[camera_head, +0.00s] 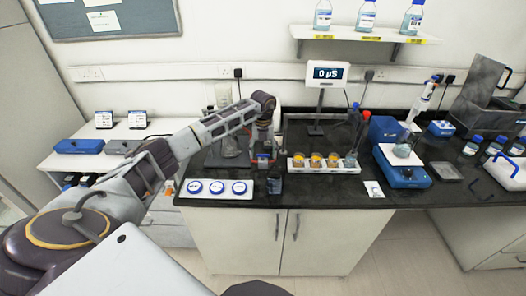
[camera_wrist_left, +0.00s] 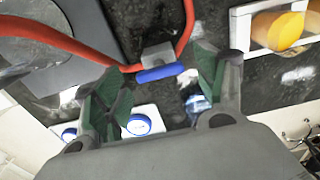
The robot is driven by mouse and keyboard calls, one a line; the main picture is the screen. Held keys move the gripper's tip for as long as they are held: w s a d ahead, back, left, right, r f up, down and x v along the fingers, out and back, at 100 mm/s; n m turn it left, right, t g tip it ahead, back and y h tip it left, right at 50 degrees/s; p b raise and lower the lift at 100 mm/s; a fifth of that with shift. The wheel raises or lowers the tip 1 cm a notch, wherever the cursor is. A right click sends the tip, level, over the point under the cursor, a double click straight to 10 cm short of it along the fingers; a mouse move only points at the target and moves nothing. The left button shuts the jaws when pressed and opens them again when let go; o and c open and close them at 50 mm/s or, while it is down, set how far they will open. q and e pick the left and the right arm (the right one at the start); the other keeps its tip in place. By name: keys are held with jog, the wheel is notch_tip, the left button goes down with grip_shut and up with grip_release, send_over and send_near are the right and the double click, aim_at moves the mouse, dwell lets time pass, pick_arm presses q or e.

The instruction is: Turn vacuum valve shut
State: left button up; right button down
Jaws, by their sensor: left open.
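The vacuum valve shows in the left wrist view as a small grey body (camera_wrist_left: 157,54) with a blue handle bar (camera_wrist_left: 160,73). Red tubing (camera_wrist_left: 105,58) runs into it from both sides. My left gripper (camera_wrist_left: 152,78) is open, its green-padded fingers spread to either side of the blue handle. I cannot tell whether either finger touches it. In the head view my left gripper (camera_head: 263,145) points down over the bench beside a glass flask (camera_head: 230,147), and largely hides the valve area. My right gripper is not in view.
A white rack with yellow-topped items (camera_head: 316,164) stands just right of the gripper. A white tray with round blue-rimmed pieces (camera_head: 217,188) and a small dark container (camera_head: 274,185) lie in front. A display (camera_head: 327,73) stands behind. A blue stirrer device (camera_head: 402,172) is farther right.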

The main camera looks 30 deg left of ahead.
pick_arm(q)
jog(key=shift+f, duration=0.2)
jog(key=c, duration=1)
